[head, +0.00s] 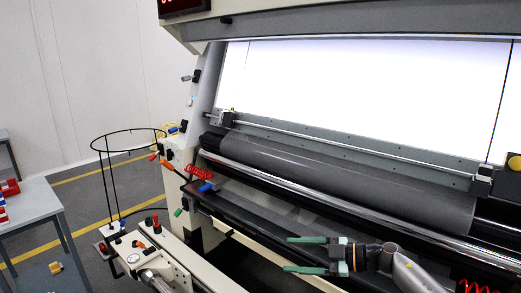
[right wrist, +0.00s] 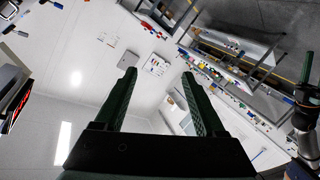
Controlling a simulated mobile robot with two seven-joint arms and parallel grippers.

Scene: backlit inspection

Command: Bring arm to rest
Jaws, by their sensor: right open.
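My right gripper (head: 303,254) has two green fingers and points left in the head view, in front of the machine's dark front ledge. It is open, and nothing shows between its fingers. In the right wrist view the two green fingers of the right gripper (right wrist: 160,82) stand well apart, with only the distant wall and room behind them. My right arm comes in from the lower right in the head view. My left gripper is not seen in the head view.
The inspection machine with its lit panel (head: 370,90) and dark roller (head: 340,182) fills the middle and right. A black wire hoop stand (head: 108,185) is at the left. A grey table (head: 30,205) stands at the far left. Floor between table and machine is partly clear.

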